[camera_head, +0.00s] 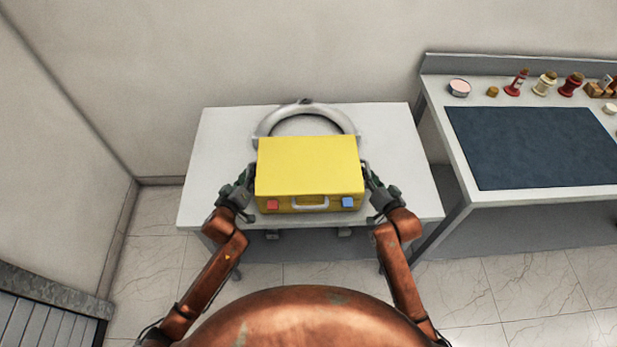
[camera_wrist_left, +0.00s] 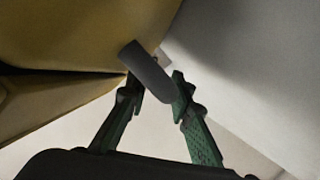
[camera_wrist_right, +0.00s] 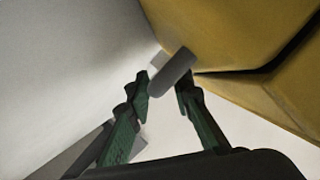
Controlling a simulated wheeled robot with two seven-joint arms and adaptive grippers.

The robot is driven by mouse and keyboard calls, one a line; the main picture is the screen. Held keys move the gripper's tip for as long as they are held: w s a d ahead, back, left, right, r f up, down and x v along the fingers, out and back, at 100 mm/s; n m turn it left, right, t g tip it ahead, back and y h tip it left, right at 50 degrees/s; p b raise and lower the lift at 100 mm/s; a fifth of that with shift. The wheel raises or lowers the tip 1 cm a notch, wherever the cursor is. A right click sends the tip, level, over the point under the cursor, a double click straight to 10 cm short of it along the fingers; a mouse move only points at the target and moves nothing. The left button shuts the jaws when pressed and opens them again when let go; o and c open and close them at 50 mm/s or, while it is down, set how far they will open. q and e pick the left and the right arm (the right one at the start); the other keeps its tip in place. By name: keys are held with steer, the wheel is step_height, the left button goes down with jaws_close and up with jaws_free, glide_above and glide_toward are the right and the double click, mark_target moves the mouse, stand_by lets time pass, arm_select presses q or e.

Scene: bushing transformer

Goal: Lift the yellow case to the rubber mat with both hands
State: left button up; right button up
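The yellow case (camera_head: 308,167) is upright over the white table, with a pale front handle (camera_head: 310,203), a red latch (camera_head: 272,205) and a blue latch (camera_head: 348,202). My left gripper (camera_head: 243,186) is at its left side; in the left wrist view its green fingers (camera_wrist_left: 155,88) close around a dark grey side handle (camera_wrist_left: 146,70). My right gripper (camera_head: 371,185) is at its right side; in the right wrist view its fingers (camera_wrist_right: 162,88) close around the matching handle (camera_wrist_right: 172,72). I cannot tell whether the case touches the table. The dark blue rubber mat (camera_head: 535,146) lies on the right bench.
A grey ring (camera_head: 266,126) lies on the white table (camera_head: 205,160) behind the case. Along the back of the right bench (camera_head: 455,175) stand a round tin (camera_head: 459,88), several spools (camera_head: 545,83) and small blocks. The mat is clear. A gap separates table and bench.

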arm_select(q)
steer(key=shift+c, duration=0.7)
arm_select(e)
steer(key=shift+c, duration=0.7)
arm_select(q)
jaws_close()
arm_select(e)
jaws_close()
arm_select(q)
steer(key=shift+r, duration=0.2)
arm_select(e)
steer(key=shift+r, duration=0.2)
